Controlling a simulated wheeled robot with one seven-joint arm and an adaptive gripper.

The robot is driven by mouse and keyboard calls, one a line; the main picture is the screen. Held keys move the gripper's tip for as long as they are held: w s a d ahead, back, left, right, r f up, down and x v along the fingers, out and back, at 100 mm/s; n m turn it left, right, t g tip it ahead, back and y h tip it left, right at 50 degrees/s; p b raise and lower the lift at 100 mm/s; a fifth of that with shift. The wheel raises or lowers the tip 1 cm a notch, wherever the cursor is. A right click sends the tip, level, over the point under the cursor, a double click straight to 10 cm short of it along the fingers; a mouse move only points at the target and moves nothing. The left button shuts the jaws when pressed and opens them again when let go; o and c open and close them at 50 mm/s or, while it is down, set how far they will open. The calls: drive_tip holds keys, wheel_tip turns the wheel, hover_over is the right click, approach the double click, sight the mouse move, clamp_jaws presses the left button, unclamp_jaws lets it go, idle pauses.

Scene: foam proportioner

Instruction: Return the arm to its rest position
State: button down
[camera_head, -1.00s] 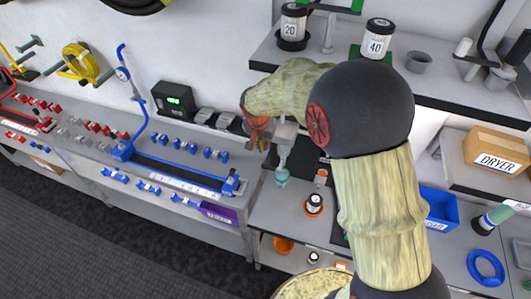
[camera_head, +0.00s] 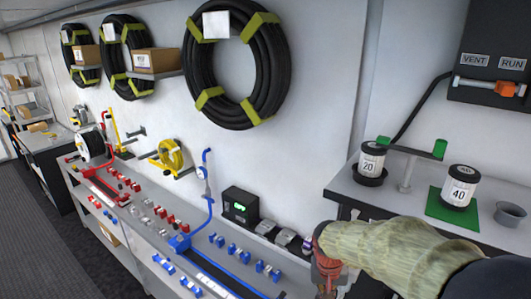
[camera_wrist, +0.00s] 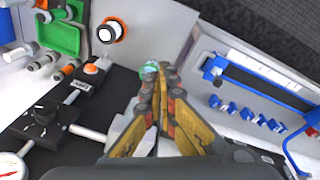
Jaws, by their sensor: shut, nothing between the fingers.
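My arm, with a pale wrapped sleeve, enters the head view at the lower right. My gripper (camera_head: 326,284) hangs at its end and is partly cut off by the bottom edge. The wrist view shows the gripper (camera_wrist: 160,72) with its two yellow and dark fingers together at the tips, with nothing seen held between them. A small teal-green thing (camera_wrist: 150,67) shows just beyond the fingertips. The wrist view looks down over a bench with blue and dark fixtures.
A shelf at right holds canisters labelled 20 (camera_head: 370,160) and 40 (camera_head: 459,187) and a grey cup (camera_head: 509,214). A bench at left carries red and blue fittings and a green-lit display box (camera_head: 240,206). A green tray (camera_wrist: 62,36) shows in the wrist view.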

drive_tip(key=s+d+n+t+y+b, duration=0.1)
drive_tip(key=s+t+b, duration=0.3)
drive_tip(key=s+b, duration=1.3)
drive_tip(key=s+n, duration=0.1)
drive_tip(key=s, duration=0.3)
drive_tip(key=shift+f, duration=0.3)
drive_tip(key=c, duration=2.6)
unclamp_jaws()
drive_tip(key=shift+r, duration=0.1)
